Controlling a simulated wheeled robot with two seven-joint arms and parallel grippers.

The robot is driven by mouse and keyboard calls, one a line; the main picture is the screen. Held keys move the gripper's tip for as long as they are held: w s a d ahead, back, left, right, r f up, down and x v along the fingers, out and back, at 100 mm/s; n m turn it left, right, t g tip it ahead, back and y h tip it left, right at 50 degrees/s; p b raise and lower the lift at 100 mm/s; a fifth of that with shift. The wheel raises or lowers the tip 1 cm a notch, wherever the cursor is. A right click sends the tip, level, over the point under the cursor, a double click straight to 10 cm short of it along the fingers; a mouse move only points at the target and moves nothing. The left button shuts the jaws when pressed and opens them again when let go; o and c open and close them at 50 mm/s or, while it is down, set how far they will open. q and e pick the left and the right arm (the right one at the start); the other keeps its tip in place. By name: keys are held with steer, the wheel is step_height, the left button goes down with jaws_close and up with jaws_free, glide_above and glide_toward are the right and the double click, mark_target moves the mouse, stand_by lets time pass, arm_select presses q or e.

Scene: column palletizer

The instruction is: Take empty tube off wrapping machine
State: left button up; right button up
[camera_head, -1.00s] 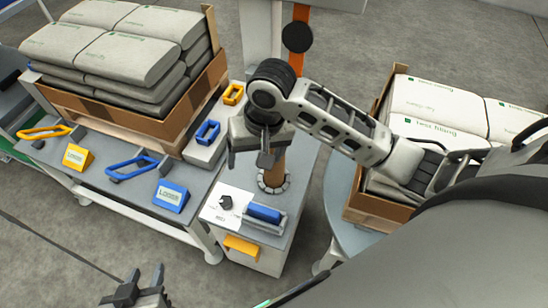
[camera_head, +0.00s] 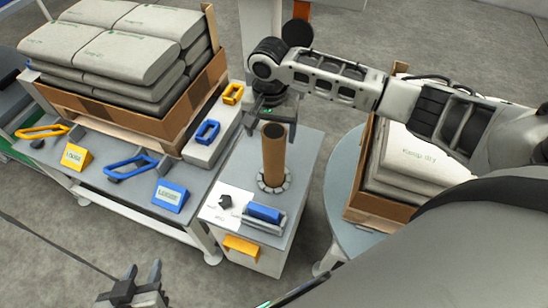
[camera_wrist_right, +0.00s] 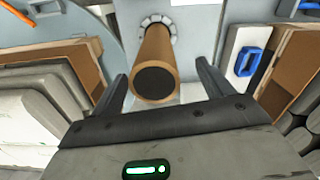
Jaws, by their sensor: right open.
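The empty brown cardboard tube (camera_head: 274,159) stands upright in a ring-shaped holder (camera_head: 275,182) on the wrapping machine's grey cabinet (camera_head: 297,155). Its dark open top shows. My right gripper (camera_head: 272,103) is open and empty, just above and behind the tube's top in the head view. In the right wrist view the tube (camera_wrist_right: 163,55) points at the camera between the two spread fingers (camera_wrist_right: 164,76), with clear gaps on both sides. My left gripper (camera_head: 141,280) is open and empty at the bottom left of the head view, far from the tube.
A bench (camera_head: 120,190) with blue and yellow handles stands left of the cabinet. It carries a box (camera_head: 190,105) of stacked grey sacks. A second box (camera_head: 375,211) of sacks stands on a round table (camera_head: 345,195) at right. An orange post (camera_head: 301,10) rises behind.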

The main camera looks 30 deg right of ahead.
mark_target(274, 158)
steer(key=shift+s+d+f, duration=0.1)
steer(key=shift+d+f, duration=0.15)
steer(key=shift+f, duration=1.25)
steer(key=shift+d+f, duration=0.2)
steer(key=shift+f, duration=1.25)
steer(key=c, duration=1.3)
